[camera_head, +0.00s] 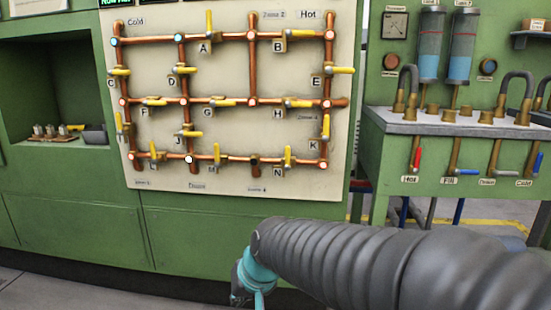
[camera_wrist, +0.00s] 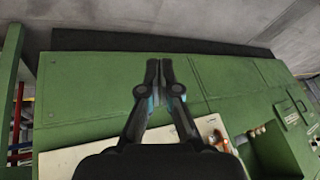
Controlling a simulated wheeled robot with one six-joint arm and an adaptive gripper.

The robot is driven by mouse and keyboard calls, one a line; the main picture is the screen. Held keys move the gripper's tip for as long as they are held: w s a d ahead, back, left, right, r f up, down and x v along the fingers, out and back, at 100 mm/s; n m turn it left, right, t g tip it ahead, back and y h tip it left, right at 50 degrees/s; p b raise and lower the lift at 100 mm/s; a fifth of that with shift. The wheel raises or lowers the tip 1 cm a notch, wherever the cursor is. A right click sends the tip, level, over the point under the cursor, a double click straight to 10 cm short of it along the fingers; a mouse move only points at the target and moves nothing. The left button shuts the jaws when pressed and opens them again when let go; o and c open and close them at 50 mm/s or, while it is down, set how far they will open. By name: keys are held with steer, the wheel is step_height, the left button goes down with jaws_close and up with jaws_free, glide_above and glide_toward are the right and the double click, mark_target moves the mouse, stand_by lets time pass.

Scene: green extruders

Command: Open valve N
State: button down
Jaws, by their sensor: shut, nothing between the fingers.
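Valve N (camera_head: 288,156) is on the bottom copper pipe of the cream panel (camera_head: 217,130), right of the black node, in the head view. Its yellow handle stands upright, crosswise to the horizontal pipe. The label N is just below left of it. My gripper (camera_wrist: 159,64) shows in the wrist view with its two dark fingers close together at the tips and nothing between them. It faces green cabinet surface, apart from the valve. In the head view my dark arm covers the lower right, and the fingers cannot be made out clearly there. Valve N is not discernible in the wrist view.
Other yellow-handled valves, such as valve M (camera_head: 217,155) and valve K (camera_head: 326,127), are near valve N. A grey-topped green bench (camera_head: 450,122) with hoses and coloured handles stands at right. The green cabinet front (camera_head: 205,235) below the panel is bare.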

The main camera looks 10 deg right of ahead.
mark_target(286, 155)
steer(key=w+a+r+m+t+y, duration=0.1)
steer(key=w+a+r+m+t, duration=0.25)
steer(key=w+a, duration=0.55)
steer(key=w+a+r+m+t+y, duration=0.1)
steer(key=w+a+r+m+t, duration=0.3)
steer(key=w, duration=0.9)
steer(key=w+d+r+m+t+h, duration=0.1)
steer(key=w+r+m+t+h, duration=0.1)
steer(key=w+m+t+h, duration=0.4)
steer(key=s+d+r+m+g+h, duration=0.1)
steer(key=d+r+m+g+h, duration=0.2)
steer(key=d+m+h, duration=0.3)
steer(key=s+d+r+m+g+h, duration=0.2)
steer(key=d+r+m+g+h, duration=0.1)
steer(key=d+m+h, duration=0.4)
steer(key=shift+d+r+m, duration=0.85)
steer(key=shift+d+m, duration=0.2)
steer(key=shift+m, duration=0.2)
steer(key=p+x, duration=0.2)
steer(key=x, duration=1.2)
steer(key=shift+s+f, duration=0.1)
